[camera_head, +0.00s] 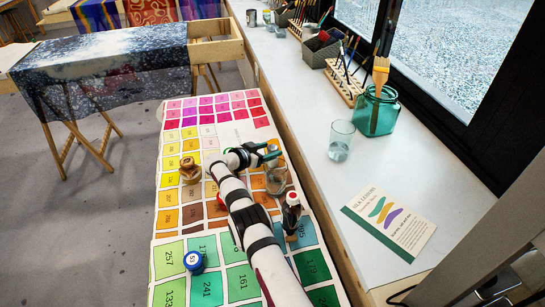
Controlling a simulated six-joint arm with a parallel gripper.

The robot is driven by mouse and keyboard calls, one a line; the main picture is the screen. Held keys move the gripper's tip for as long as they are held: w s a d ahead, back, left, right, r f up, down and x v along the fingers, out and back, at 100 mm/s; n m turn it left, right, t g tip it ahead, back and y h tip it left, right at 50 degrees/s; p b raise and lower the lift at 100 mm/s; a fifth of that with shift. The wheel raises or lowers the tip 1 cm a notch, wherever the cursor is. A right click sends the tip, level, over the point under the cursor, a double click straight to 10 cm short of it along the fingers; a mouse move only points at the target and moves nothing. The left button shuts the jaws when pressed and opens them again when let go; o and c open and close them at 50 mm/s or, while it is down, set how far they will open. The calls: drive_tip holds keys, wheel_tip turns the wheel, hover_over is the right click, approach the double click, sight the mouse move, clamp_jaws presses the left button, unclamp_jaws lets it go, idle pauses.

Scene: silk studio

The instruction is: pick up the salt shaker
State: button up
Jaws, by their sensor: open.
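My gripper (272,152) is open, with its green-tipped fingers pointing right over the colour chart. A clear glass vessel (276,181) stands just below the fingers in the picture. It may be the salt shaker, but its top is partly hidden by the gripper and I cannot be sure. I see nothing held between the fingers. Whether a finger touches the glass cannot be told from this view.
A brown stacked object (190,171) stands left of my gripper. A dark bottle with a red cap (291,214) stands right of my arm. A blue-lidded jar (194,262) is at lower left. The sill (300,100) at right holds a tumbler (341,141) and green jar (375,112).

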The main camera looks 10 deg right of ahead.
clamp_jaws()
idle(0.3)
